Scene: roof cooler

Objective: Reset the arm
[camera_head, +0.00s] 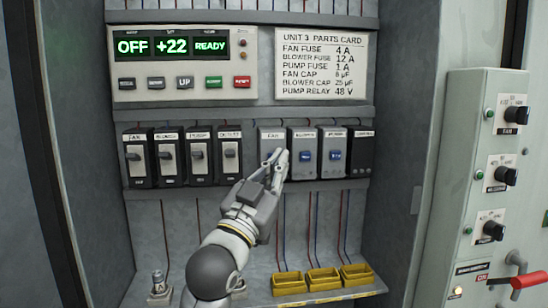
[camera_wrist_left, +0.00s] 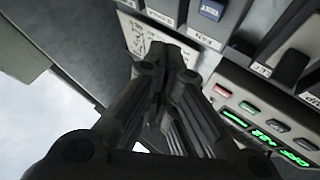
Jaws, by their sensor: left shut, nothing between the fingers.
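My left arm rises from the bottom of the head view. Its gripper (camera_head: 280,157) is shut and empty, with the fingertips in front of the module labelled FAN (camera_head: 271,139) in the row of fuse holders. I cannot tell whether the tips touch it. In the left wrist view the gripper fingers (camera_wrist_left: 168,58) are together, with nothing between them. My right gripper is in neither view.
The control panel (camera_head: 182,97) reads OFF, +22 and READY. A parts card (camera_head: 321,65) is beside it. Breakers (camera_head: 167,157) line the left, fuse holders (camera_head: 333,155) the right. Yellow trays (camera_head: 323,279) sit below. A knob box (camera_head: 487,180) with a red lever (camera_head: 528,279) stands right.

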